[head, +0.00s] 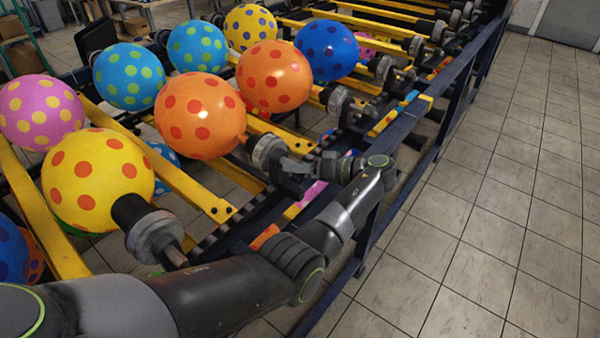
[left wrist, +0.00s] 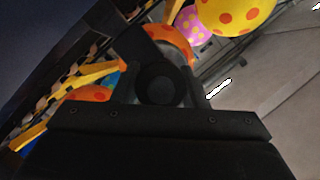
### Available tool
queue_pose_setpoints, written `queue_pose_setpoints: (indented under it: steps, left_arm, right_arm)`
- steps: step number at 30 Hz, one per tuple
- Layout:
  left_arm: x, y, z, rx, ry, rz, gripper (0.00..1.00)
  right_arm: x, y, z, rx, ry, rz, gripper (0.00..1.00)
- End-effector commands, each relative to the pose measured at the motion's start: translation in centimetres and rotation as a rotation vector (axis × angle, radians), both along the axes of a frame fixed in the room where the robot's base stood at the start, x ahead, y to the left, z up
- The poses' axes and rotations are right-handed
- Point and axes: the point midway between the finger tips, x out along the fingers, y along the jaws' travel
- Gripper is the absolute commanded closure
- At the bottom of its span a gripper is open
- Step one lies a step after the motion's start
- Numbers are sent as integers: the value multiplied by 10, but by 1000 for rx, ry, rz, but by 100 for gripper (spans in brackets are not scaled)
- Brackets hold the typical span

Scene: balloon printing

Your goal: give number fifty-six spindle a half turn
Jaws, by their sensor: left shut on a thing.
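A spindle (head: 267,154) with a grey metal disc carries an orange balloon with red dots (head: 200,115) on the machine's near side. My left gripper (head: 290,168) is at this spindle's outer end and is shut on it. In the left wrist view, the dark round spindle end (left wrist: 160,84) sits between the jaws, with the orange balloon (left wrist: 172,42) behind it. No number can be read on any spindle, so I cannot confirm which is fifty-six. My right gripper is not in view.
A neighbouring spindle (head: 155,235) with a yellow balloon (head: 97,178) stands close to my left arm. Another spindle (head: 345,104) lies farther along the row. Yellow bars (head: 185,185) and a dark rail (head: 455,105) frame the machine. The tiled floor (head: 480,220) at right is clear.

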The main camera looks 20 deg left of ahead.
Motion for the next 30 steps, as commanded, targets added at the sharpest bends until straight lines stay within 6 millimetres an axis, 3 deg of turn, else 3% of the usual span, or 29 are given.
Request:
queue_pose_setpoints:
  steps: [17, 18, 22, 30]
  left_arm:
    - [1, 1, 2, 16, 29, -2, 84]
    - [1, 0, 2, 16, 29, -2, 56]
    - [1, 0, 1, 15, 29, -1, 39]
    - [0, 0, 1, 13, 31, -1, 39]
  right_arm:
    - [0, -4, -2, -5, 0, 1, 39]
    - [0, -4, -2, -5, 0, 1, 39]
    - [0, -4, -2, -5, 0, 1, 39]
    - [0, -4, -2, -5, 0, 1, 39]
